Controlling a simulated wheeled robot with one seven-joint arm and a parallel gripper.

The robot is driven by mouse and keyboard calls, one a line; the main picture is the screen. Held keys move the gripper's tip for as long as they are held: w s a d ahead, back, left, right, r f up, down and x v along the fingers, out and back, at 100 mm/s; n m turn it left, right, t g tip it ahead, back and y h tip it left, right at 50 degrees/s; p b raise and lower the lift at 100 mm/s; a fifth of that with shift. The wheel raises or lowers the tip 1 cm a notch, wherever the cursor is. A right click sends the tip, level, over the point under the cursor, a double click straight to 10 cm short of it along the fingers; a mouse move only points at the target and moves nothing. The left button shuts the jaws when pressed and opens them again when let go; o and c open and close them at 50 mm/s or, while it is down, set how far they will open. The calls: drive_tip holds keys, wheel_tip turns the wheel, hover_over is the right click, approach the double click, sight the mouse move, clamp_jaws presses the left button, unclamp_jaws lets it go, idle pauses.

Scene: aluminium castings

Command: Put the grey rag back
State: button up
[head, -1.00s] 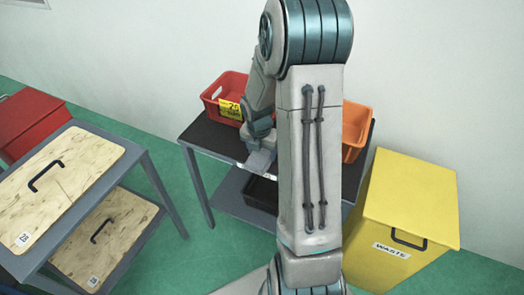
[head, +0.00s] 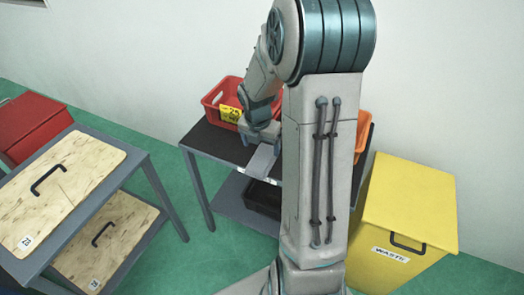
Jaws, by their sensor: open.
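I cannot make out a grey rag in this view. My gripper (head: 263,158) is over the front edge of the dark-topped table (head: 212,142), in front of a red bin with a yellow label. It is small in the picture, with a flat light-grey piece at its end, and I see nothing held in it. The red bin (head: 211,98) stands at the back left of the table, and my arm covers part of it. An orange bin (head: 363,130) shows only as a strip to the right of my arm. The insides of both bins are mostly hidden.
A black tray (head: 262,198) sits on the table's lower shelf. A yellow waste box (head: 415,205) stands at the right. At the left are a grey rack with wooden panels (head: 75,185) and a red box (head: 35,122). Green floor is clear between rack and table.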

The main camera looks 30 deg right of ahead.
sight(260, 162)
wheel_tip(260, 162, up, 6)
drive_tip(key=s+a+r+m, duration=0.4)
drive_tip(key=s+a+m, duration=0.2)
drive_tip(key=s+m, duration=0.3)
drive_tip(key=s+a+r+m+t+y, duration=0.1)
drive_tip(key=s+a+r+m, duration=0.3)
drive_tip(key=m, duration=1.2)
drive_tip(key=shift+s+a+r+m+y+p, duration=0.2)
drive_tip(key=shift+s+a+m+y+p, duration=0.15)
drive_tip(key=shift+s+a, duration=1.75)
drive_tip(key=shift+s+d, duration=0.4)
drive_tip(key=shift+d, duration=0.05)
